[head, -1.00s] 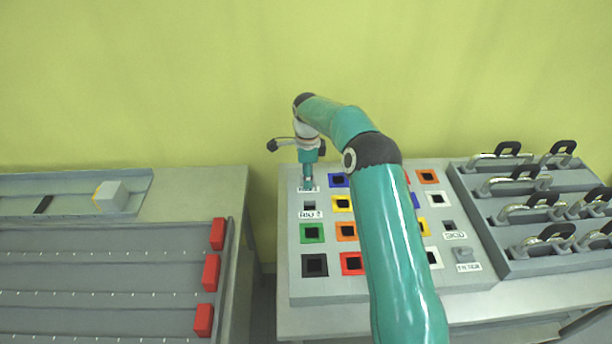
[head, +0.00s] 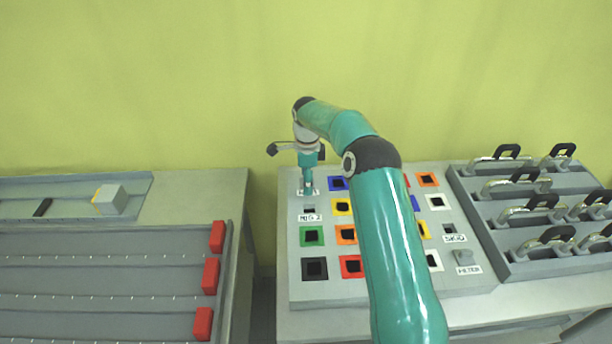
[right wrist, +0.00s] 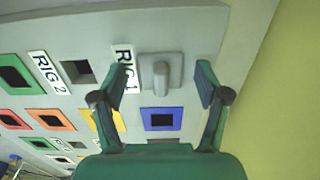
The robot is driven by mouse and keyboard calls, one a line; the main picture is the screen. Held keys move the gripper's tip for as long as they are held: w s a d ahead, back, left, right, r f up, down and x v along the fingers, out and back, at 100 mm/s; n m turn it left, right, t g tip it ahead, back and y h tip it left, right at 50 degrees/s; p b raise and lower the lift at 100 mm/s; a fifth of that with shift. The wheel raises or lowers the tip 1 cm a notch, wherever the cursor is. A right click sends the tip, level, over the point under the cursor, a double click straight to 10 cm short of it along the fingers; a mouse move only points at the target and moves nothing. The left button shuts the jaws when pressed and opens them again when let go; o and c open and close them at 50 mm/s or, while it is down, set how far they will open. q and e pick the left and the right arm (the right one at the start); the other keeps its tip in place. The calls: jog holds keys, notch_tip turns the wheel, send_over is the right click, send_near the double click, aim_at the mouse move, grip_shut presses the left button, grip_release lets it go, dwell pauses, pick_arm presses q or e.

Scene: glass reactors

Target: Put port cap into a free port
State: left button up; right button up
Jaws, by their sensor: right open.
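A grey port cap (right wrist: 160,78) with a raised grip sits on the panel beside the RIG 1 label in the right wrist view; the opening under it is hidden. My right gripper (right wrist: 162,82) is open, one finger on either side of the cap with gaps to both. In the head view the right gripper (head: 308,188) is low over the panel's back left corner and hides this cap. An open grey port (head: 309,208) is by the RIG 2 label, another (head: 449,229) by SKID. A second grey cap (head: 464,257) is by the FILTER label. My left gripper is not in view.
The port panel (head: 375,289) also holds several coloured square frames with dark openings. A rack of handled items (head: 530,268) stands to its right. At left are a grey tray with a box (head: 110,200) and racks with red blocks (head: 211,275). A gap separates the tables.

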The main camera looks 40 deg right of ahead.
notch_tip(320, 180, up, 12)
dwell(0.5)
jog(key=shift+f, duration=0.1)
notch_tip(320, 180, up, 8)
jog(key=p, duration=0.9)
dwell(0.4)
